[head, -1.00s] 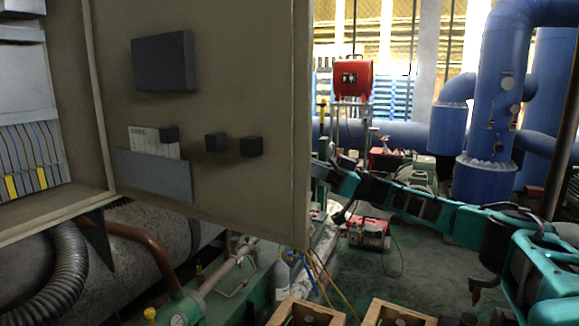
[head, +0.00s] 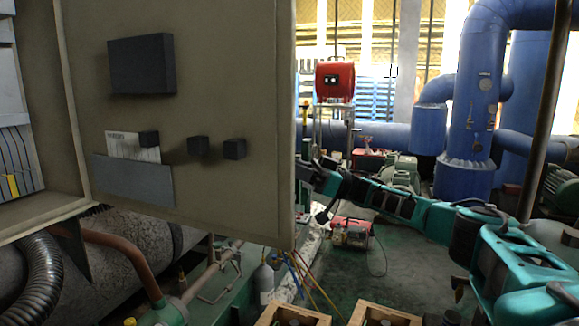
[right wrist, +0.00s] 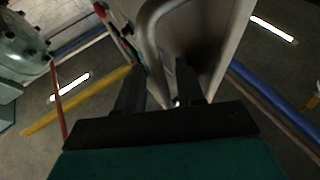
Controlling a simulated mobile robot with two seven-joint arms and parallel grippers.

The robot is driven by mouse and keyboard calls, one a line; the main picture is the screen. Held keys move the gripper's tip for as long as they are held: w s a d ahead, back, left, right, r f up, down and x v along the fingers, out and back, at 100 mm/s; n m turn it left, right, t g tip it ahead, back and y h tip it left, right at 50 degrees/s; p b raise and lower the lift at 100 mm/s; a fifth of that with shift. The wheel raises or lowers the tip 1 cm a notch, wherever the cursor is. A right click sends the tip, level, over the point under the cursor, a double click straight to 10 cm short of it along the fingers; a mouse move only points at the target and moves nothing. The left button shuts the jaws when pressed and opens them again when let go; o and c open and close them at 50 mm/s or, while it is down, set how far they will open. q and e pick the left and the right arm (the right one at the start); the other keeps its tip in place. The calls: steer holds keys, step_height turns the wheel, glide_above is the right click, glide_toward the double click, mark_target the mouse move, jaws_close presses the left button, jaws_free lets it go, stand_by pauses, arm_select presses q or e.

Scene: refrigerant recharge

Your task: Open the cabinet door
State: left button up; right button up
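The cabinet door (head: 225,60) stands swung open in the head view, its inner face toward me, with dark boxes and a paper label on it. The cabinet body (head: 40,90) is at the far left. My right arm reaches from the right to behind the door's free edge, so its gripper is hidden in the head view. In the right wrist view, my right gripper (right wrist: 160,78) has its fingers apart, with the door's curved grey handle (right wrist: 146,35) running between them. A gap shows beside the handle. My left gripper is not in view.
Pipes and a black corrugated hose (head: 35,285) lie below the cabinet. Wooden crates (head: 290,316) stand at the bottom. A red machine (head: 351,233) is on the floor beyond my right arm. Large blue pipes (head: 470,110) stand behind at right.

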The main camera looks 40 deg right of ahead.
steer(key=shift+s+d, duration=0.1)
